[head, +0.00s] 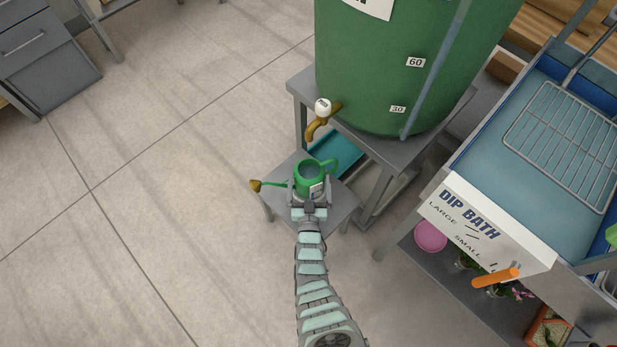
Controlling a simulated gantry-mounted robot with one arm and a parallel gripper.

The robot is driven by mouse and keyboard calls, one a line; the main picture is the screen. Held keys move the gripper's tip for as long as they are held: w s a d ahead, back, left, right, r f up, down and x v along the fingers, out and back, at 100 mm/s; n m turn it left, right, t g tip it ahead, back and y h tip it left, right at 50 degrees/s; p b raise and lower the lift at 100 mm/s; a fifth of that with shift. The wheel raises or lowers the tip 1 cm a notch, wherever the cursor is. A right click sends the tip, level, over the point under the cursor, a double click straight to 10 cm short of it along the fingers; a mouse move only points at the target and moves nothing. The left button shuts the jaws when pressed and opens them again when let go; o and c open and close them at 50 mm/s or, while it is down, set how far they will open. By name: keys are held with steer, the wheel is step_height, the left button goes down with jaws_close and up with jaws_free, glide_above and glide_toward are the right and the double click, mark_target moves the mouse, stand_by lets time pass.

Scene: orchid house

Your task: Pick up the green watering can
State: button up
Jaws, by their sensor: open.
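The green watering can (304,172) stands on a small grey stool (341,204) below the brass tap (318,125) of a big green tank. Its spout with a brown rose points left, and its handle is on the right. My arm hides part of the can's front and the stool's front edge. I cannot tell whether the fingers touch the can.
The large green tank (395,60) stands on a grey stand (350,138) just behind the can. A dip bath (545,150) with a wire rack is at right, with a pink round item (430,236) and pots beneath. The floor (150,200) at left is clear.

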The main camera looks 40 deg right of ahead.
steer(key=shift+r, duration=0.15)
steer(key=c, duration=1.7)
